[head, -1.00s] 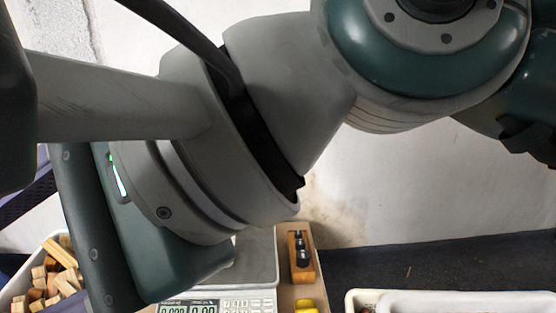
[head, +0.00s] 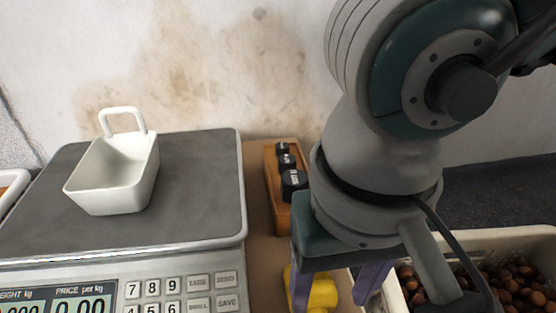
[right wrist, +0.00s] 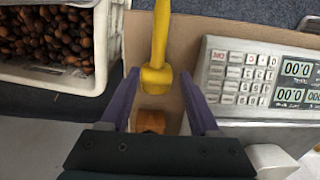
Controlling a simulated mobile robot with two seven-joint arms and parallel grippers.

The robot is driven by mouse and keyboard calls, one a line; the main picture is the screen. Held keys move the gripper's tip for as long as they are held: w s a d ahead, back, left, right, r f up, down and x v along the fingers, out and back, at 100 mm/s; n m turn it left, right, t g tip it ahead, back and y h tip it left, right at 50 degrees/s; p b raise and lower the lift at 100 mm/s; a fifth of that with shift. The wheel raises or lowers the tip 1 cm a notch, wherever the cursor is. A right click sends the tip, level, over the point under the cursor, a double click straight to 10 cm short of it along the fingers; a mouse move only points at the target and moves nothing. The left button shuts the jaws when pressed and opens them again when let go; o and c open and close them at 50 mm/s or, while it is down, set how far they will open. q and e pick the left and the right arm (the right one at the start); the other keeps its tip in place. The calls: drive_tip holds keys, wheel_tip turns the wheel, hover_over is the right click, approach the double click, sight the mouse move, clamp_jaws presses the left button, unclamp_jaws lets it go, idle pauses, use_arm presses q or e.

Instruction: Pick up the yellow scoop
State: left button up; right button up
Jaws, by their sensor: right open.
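The yellow scoop (head: 318,290) lies on the brown board to the right of the scale. In the right wrist view the scoop (right wrist: 158,45) shows with its long handle pointing up the picture. My right gripper (head: 335,288) is open above it, with purple fingers. In the right wrist view my right gripper (right wrist: 158,78) has one finger on each side of the scoop's near, thicker end, with gaps visible. In the head view the gripper and arm hide part of the scoop. My left gripper is out of view.
A scale (head: 225,190) carries a white handled container (head: 118,170). A wooden block (head: 270,190) with black weights stands behind the scoop. A white crate (head: 520,240) of chestnuts is at right. A stained wall (head: 230,60) closes the back.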

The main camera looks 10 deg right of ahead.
sight(324, 297)
drive_tip(key=shift+w+d+f, duration=0.1)
drive_tip(key=shift+d+f, duration=0.1)
drive_tip(key=shift+f, duration=0.35)
drive_tip(key=f+b, duration=0.1)
drive_tip(key=f, duration=0.1)
drive_tip(key=s+f+b, duration=0.1)
drive_tip(key=shift+a+f+b, duration=0.1)
drive_tip(key=shift+f+b, duration=0.25)
drive_tip(key=shift+f, duration=0.05)
wheel_tip(324, 297, down, 6)
drive_tip(key=b, duration=0.4)
drive_tip(key=shift+r+b, duration=0.2)
drive_tip(key=shift+b, duration=0.1)
drive_tip(key=shift+r, duration=0.1)
drive_tip(key=shift+c, duration=0.3)
clamp_jaws()
